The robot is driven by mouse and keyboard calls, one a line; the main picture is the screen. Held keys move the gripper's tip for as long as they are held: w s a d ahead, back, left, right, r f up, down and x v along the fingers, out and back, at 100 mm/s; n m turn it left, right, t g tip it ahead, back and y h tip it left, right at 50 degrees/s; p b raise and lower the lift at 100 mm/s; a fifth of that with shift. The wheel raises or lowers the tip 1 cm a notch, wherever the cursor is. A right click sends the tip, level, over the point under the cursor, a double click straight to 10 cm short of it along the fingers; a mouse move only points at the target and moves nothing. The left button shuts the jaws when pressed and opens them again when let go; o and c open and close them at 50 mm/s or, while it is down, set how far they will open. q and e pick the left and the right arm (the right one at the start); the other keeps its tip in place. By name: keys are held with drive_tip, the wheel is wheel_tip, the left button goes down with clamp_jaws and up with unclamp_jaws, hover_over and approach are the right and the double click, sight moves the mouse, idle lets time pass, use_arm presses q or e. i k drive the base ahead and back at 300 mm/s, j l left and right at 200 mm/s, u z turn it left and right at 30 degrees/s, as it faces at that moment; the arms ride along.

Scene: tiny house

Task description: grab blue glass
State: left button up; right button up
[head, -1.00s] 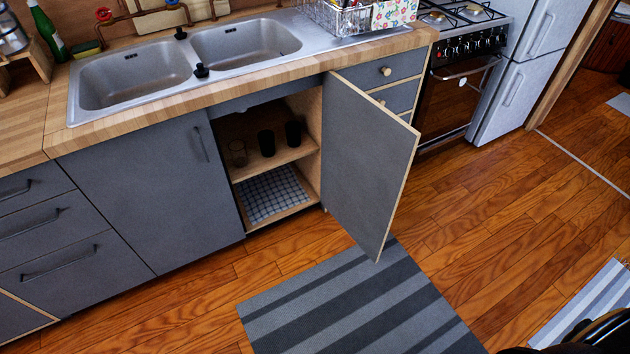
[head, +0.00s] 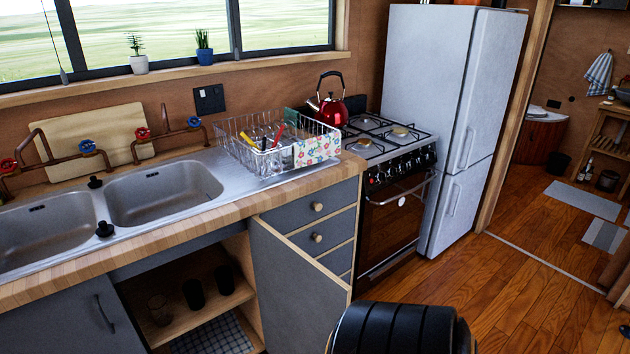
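Three glasses stand on the upper shelf (head: 185,322) of the open cabinet under the sink. The left one is a clear-looking glass (head: 159,309). To its right are a dark glass (head: 193,294) and another dark glass (head: 224,279). They look nearly black in the shade, and I cannot tell which one is blue. Neither of my grippers is in view. A black rounded part at the bottom, right of the cabinet door, looks like one of my own arm links.
The cabinet door (head: 295,290) stands open, jutting out on the glasses' right. A checked cloth (head: 212,338) lies below their shelf. Above are the sink (head: 165,198) and a dish rack (head: 262,152). The stove (head: 398,205) and fridge (head: 440,90) stand right. Floor (head: 510,285) is free at right.

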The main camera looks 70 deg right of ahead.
sight(223, 274)
drive_tip(key=k+l, duration=0.1)
drive_tip(key=l, duration=0.65)
drive_tip(key=k+l, duration=0.1)
drive_tip(key=l, duration=1.45)
drive_tip(key=k+l, duration=0.15)
drive_tip(key=l, duration=0.6)
drive_tip(key=k+z, duration=0.1)
drive_tip(key=k+j+z, duration=0.15)
drive_tip(key=j, duration=0.3)
drive_tip(key=k+j+z, duration=0.1)
drive_tip(key=j, duration=0.3)
drive_tip(key=k+j+z, duration=0.15)
drive_tip(key=j, duration=0.25)
